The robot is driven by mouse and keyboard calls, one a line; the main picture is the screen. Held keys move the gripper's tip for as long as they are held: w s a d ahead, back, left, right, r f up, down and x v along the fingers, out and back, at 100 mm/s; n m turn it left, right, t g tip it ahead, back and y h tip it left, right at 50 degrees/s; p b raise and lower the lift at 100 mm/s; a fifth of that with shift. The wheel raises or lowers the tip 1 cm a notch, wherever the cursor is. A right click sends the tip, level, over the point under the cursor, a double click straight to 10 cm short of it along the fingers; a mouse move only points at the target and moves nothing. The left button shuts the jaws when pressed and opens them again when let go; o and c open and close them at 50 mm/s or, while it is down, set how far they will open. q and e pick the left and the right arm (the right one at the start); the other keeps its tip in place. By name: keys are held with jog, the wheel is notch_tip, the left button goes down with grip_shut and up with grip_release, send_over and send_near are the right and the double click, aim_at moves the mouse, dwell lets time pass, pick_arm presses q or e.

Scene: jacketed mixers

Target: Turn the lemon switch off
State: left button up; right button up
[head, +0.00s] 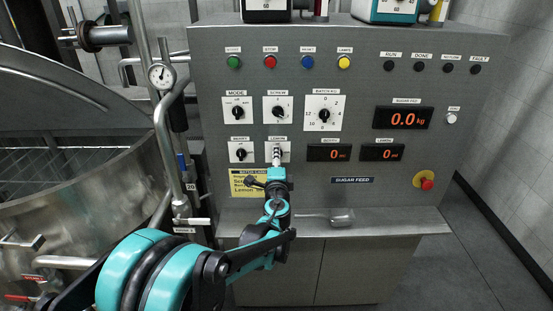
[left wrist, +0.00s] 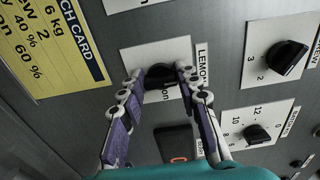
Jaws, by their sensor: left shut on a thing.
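The lemon switch (head: 287,157) is a black knob on a small white plate under the "LEMON" label, low on the grey panel. The left wrist view shows its knob (left wrist: 164,75) close up. My left gripper (head: 276,154) is at the switch, with its two fingers on either side of the knob. The wrist view shows the fingertips (left wrist: 160,80) closed on it. The fingers hide part of the plate and its markings, and I cannot clearly read which way the knob points. My right gripper is not in view.
Another switch (head: 241,152) sits just left, with the screw knob (head: 278,107) above. Displays (head: 329,153) are to the right and a yellow batch card (head: 240,187) is below left. A metal scoop (head: 341,216) lies on the ledge. A steel vessel (head: 95,200) stands left.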

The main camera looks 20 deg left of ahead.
pick_arm(q)
jog(key=o, duration=1.1)
jog(key=v, duration=1.2)
